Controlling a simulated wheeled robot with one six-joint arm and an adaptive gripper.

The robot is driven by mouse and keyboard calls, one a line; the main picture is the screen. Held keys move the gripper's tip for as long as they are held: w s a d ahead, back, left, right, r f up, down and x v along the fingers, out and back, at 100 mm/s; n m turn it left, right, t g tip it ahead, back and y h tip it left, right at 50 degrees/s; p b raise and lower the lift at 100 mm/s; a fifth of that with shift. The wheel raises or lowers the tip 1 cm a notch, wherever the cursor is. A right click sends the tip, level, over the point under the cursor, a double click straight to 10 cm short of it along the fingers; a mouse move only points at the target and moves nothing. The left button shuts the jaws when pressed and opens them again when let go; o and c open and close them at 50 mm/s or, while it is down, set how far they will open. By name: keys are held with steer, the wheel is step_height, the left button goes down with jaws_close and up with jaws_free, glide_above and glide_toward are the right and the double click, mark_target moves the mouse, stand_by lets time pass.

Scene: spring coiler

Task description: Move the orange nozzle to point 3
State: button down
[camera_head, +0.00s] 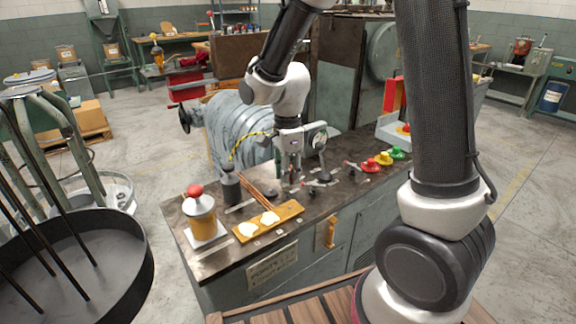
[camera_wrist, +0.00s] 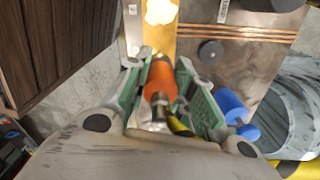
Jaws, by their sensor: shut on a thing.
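My gripper (camera_wrist: 160,85) is shut on the orange nozzle (camera_wrist: 161,76), which sits between the green-padded fingers in the wrist view. A dark fitting and a yellow-and-black striped hose (camera_wrist: 180,127) trail from the nozzle's near end. In the head view my gripper (camera_head: 290,172) is over the middle of the bench top (camera_head: 225,252); I cannot make out the nozzle there. The striped hose (camera_head: 247,140) arcs to its left. A sign (camera_head: 272,263) on the bench front seems to begin with "POINT"; its number is unclear. I cannot tell which place is point 3.
A yellow board (camera_head: 285,212) with white patches lies at the bench's front. Left of it stand a red-topped orange container (camera_head: 202,215) and a dark cylinder (camera_head: 230,185). Copper rods (camera_head: 258,188) lie behind the board. Red (camera_head: 370,165), yellow and green buttons stand at right.

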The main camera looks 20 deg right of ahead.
steer(key=shift+d+f, duration=0.35)
steer(key=shift+f, duration=0.3)
steer(key=shift+w+f, duration=0.1)
steer(key=shift+f, duration=2.65)
steer(key=shift+f, duration=0.55)
steer(key=c, duration=1.1)
jaws_free()
step_height(320, 180, up, 25)
